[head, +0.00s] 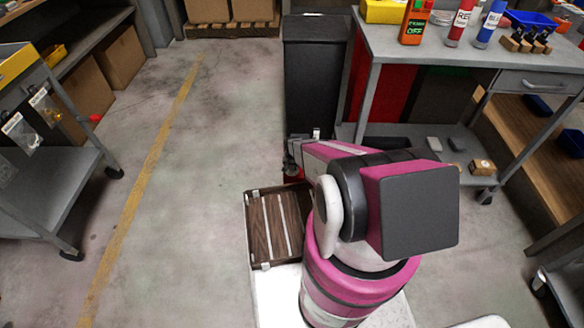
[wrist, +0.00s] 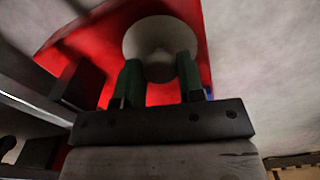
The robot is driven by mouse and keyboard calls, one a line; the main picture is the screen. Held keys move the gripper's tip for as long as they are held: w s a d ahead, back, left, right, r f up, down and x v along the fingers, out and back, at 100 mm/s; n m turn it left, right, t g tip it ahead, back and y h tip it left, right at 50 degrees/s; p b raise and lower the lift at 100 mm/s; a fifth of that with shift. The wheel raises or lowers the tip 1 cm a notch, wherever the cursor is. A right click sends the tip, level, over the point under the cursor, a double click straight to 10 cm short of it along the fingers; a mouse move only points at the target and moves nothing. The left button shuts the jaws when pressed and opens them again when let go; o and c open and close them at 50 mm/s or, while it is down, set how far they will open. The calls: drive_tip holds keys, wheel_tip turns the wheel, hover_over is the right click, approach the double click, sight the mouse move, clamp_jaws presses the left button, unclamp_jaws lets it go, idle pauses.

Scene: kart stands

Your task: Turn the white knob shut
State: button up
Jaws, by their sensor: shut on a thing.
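The white knob (wrist: 146,33) is round and sits in front of a red body (wrist: 85,40) in the wrist view. My gripper (wrist: 159,78) has a green-padded finger on each side of the knob's lower part and is shut on it. The fingers and the dark gripper bar cover part of the red body. In the head view my pink and black arm hides the knob and most of the gripper. The knob's turn angle cannot be told.
A tall dark bin (head: 313,85) stands just beyond the arm. A grey workbench (head: 440,45) with bottles is at the right. A grey cart (head: 55,190) stands far left, with open floor between.

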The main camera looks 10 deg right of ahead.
drive_tip(key=n, duration=1.2)
drive_tip(key=shift+n, duration=1.8)
drive_tip(key=o, duration=0.9)
drive_tip(key=shift+r, duration=0.15)
